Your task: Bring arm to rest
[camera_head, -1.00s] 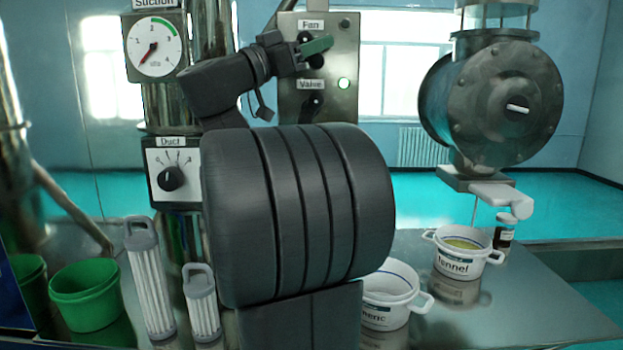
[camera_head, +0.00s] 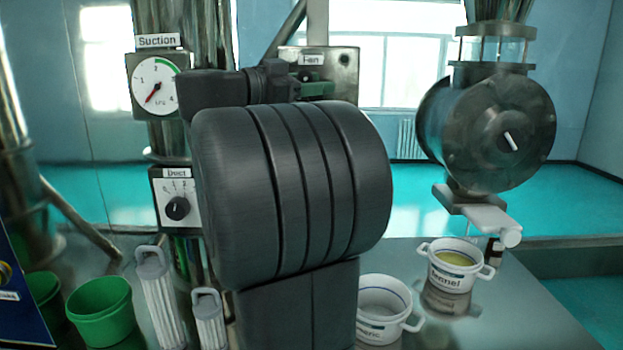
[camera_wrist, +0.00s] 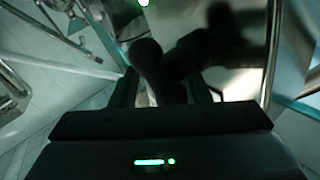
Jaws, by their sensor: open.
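My arm fills the middle of the head view, with a large dark ribbed link in front and the forearm behind it. My gripper is mostly hidden there behind that link, in front of the panel labelled Fan (camera_head: 345,62). In the wrist view my gripper (camera_wrist: 163,88) shows two dark fingers spread apart. No held object can be made out between them, only a dark shape or shadow beyond. A dark green piece (camera_head: 320,89) shows beside the arm's end in the head view; whether it touches the gripper cannot be told.
Left are a Suction gauge (camera_head: 154,87), a Duct dial (camera_head: 177,207), a green bucket (camera_head: 101,315) and filter cartridges (camera_head: 160,300). Right are a round metal valve housing (camera_head: 500,130), a labelled pot of yellowish contents (camera_head: 452,272) and an empty-looking white pot (camera_head: 383,320).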

